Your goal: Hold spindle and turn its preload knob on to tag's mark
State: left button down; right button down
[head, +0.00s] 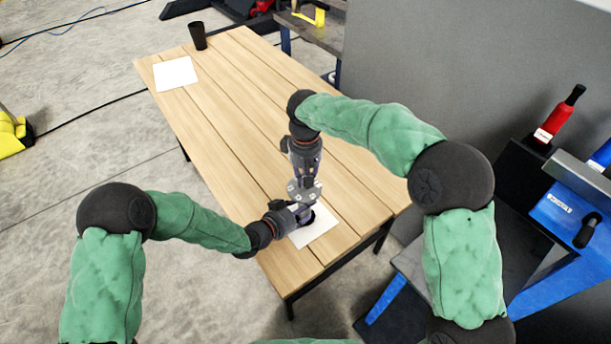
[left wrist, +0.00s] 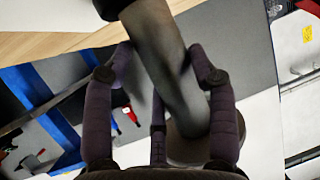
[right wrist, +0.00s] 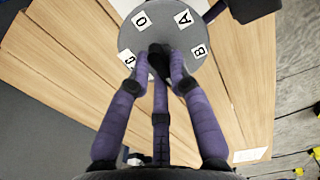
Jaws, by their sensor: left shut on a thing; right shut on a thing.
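The spindle is a grey cylinder (left wrist: 160,55) in the left wrist view, running between the fingers of my left gripper (left wrist: 170,85), which is shut on it. In the right wrist view its end is a round grey face (right wrist: 203,78) with white letter tags around the rim: O (right wrist: 141,19), A (right wrist: 183,18), B (right wrist: 199,51) and one that looks like C or G (right wrist: 127,58). A black preload knob (right wrist: 158,52) stands at the middle. My right gripper (right wrist: 160,68) is shut on it, and the fingers hide part of it. Any knob pointer is hard to make out.
In the head view both arms meet over the near end of the wooden table (head: 255,110), above a white sheet (head: 318,236). Another white sheet (head: 176,73) and a black cup (head: 198,36) are at the far end. A grey partition (head: 440,70) stands to the right.

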pick_arm(q)
jog(key=shift+s+f, duration=0.1)
pick_arm(e)
jog(key=c, duration=1.1)
grip_release()
notch_tip(320, 180, up, 12)
jog(key=shift+r, duration=0.1)
